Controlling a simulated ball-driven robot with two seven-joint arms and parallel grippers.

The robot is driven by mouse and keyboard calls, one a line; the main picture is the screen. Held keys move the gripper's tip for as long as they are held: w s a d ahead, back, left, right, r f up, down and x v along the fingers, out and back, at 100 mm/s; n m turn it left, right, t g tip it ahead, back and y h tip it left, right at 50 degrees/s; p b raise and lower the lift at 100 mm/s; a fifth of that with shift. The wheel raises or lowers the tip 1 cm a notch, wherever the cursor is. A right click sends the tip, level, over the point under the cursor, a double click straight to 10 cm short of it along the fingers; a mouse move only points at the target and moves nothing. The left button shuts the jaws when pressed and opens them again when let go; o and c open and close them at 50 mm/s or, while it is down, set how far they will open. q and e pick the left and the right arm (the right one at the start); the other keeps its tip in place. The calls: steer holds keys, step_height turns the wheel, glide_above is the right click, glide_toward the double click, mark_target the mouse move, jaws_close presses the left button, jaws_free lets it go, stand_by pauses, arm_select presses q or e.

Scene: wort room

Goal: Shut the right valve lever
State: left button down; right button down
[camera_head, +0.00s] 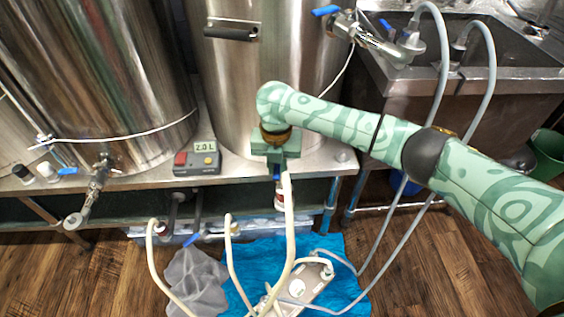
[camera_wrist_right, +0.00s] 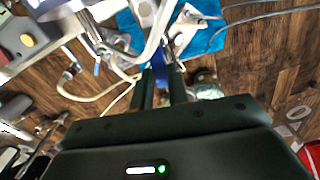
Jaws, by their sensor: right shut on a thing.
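My right arm reaches in from the right, and my right gripper (camera_head: 276,168) points down in front of the middle steel kettle. It is shut on the right valve lever (camera_head: 277,173), of which only a small blue part shows below the gripper. The gripper hides most of that valve. A pale hose (camera_head: 289,215) hangs just below it. My left gripper is not in view.
A red and grey meter (camera_head: 197,160) reading 2.0 L stands on the steel bench left of the gripper. Another blue-levered valve (camera_head: 98,180) sits on the left kettle. Hoses run to a pump (camera_head: 305,285) on a blue cloth. A steel sink (camera_head: 480,65) stands at right.

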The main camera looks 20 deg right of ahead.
arm_select(q)
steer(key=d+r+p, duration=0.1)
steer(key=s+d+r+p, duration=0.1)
steer(key=p, duration=0.1)
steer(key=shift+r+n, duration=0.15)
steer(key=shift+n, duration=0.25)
arm_select(e)
steer(key=w+a+m, duration=0.1)
steer(key=m, duration=0.1)
steer(key=w+a+m, duration=0.1)
steer(key=m, duration=0.2)
steer(key=w+a+m, duration=0.1)
steer(key=m, duration=0.2)
steer(key=shift+w+a, duration=0.2)
steer(key=shift+w, duration=0.05)
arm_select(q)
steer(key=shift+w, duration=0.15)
arm_select(e)
steer(key=shift+f+m, duration=0.1)
steer(key=shift+m, duration=0.2)
steer(key=c, duration=1.4)
jaws_free()
steer(key=shift+w, duration=0.1)
steer(key=shift+o, duration=0.2)
